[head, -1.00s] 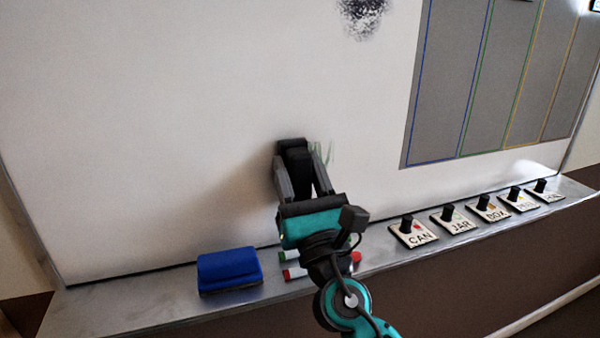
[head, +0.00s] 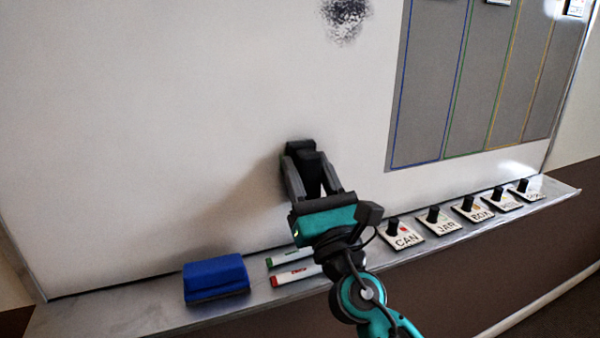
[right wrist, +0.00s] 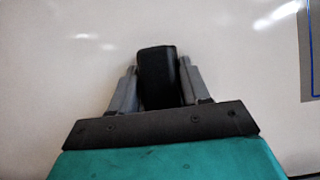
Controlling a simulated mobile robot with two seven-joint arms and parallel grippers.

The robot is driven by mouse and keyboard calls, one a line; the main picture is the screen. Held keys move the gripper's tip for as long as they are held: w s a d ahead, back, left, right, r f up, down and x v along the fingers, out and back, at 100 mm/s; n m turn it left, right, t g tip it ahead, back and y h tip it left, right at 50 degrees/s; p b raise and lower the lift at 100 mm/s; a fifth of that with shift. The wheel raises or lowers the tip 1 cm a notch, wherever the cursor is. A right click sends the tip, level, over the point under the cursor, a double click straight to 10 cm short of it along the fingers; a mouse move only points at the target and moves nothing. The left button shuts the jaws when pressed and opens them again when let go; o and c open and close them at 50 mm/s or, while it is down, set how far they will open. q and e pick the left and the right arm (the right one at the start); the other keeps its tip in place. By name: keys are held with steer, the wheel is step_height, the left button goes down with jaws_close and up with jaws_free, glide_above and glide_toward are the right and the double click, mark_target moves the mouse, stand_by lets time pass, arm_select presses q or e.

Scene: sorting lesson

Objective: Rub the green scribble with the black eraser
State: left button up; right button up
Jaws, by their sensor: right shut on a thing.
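My right gripper (head: 306,168) is shut on the black eraser (head: 300,147), holding it up at the whiteboard (head: 150,130). In the right wrist view the eraser (right wrist: 157,78) stands between the two grey fingers and its far end reaches the white surface. I cannot tell how firmly it presses there. My left gripper is not in view.
A blue eraser (head: 215,278) and two markers, one green-capped (head: 290,257) and one red-capped (head: 296,273), lie on the ledge (head: 120,312). Several knobbed label plates (head: 402,236) sit to the right. A dark smudge (head: 345,18) is higher on the board. Grey panels (head: 430,90) are at right.

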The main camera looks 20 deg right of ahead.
steer(key=shift+w+d, duration=0.2)
steer(key=shift+d, duration=1.45)
steer(key=shift+s+a, duration=0.1)
steer(key=shift+a, duration=3.55)
steer(key=shift+r, duration=0.2)
steer(key=shift+d, duration=3.65)
steer(key=shift+a, duration=3.7)
steer(key=s, duration=0.6)
steer(key=shift+d+p, duration=0.15)
steer(key=shift+p, duration=0.15)
